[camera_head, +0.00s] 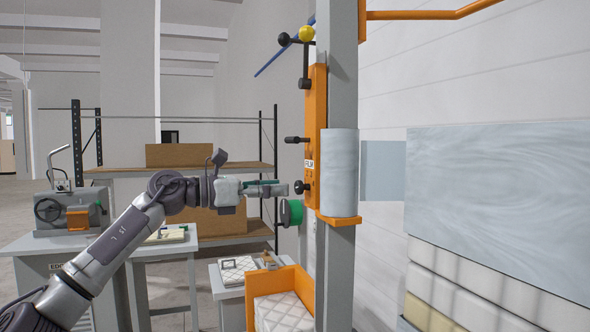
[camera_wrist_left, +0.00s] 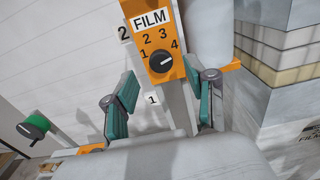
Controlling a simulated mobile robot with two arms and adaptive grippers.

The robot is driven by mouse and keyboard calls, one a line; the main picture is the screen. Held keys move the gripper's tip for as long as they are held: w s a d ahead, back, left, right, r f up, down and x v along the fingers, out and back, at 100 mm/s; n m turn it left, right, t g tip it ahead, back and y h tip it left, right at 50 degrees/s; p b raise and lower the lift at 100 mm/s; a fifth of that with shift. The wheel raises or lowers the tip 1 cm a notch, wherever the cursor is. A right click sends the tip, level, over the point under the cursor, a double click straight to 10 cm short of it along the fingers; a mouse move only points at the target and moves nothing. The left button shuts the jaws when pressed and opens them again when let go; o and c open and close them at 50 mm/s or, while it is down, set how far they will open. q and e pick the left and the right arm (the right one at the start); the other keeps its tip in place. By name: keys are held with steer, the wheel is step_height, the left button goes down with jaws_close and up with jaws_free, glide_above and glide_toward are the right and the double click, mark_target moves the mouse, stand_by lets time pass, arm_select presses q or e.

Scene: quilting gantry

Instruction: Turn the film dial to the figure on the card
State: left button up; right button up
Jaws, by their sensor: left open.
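The film dial is a black knob with a white pointer mark (camera_wrist_left: 160,62) on an orange plate labelled FILM, with figures 1 to 4 around it. The mark slants up and right, roughly towards 4. In the head view the dial (camera_head: 301,187) shows from the side, just past the fingertips. My left gripper (camera_head: 270,188) is open and empty; in the left wrist view its fingers (camera_wrist_left: 168,84) stand apart, short of the dial.
A pale film roll (camera_head: 340,172) stands on an orange bracket beside the plate. A green disc (camera_head: 290,212) with a black knob sits just below my gripper. A black lever (camera_head: 296,140) sticks out above the dial. Stacked pale slabs (camera_head: 500,210) stand at right.

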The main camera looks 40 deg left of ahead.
mark_target(296, 186)
arm_select(q)
steer(key=x, duration=0.1)
steer(key=p+x, duration=0.2)
steer(key=shift+w+d+r, duration=0.2)
steer(key=shift+w+r, duration=0.1)
steer(key=shift+w+d+f+p, duration=0.25)
steer(key=shift+w+p, duration=0.1)
steer(key=shift+w, duration=0.2)
arm_select(e)
steer(key=r, duration=0.2)
steer(key=w+a+r, duration=0.1)
steer(key=shift+a+r, duration=0.1)
steer(key=shift+r, duration=0.25)
arm_select(q)
steer(key=shift+s, duration=0.1)
steer(key=shift+c, duration=0.8)
jaws_close()
arm_select(e)
steer(key=shift+s+d, duration=0.2)
steer(key=shift+d, duration=0.2)
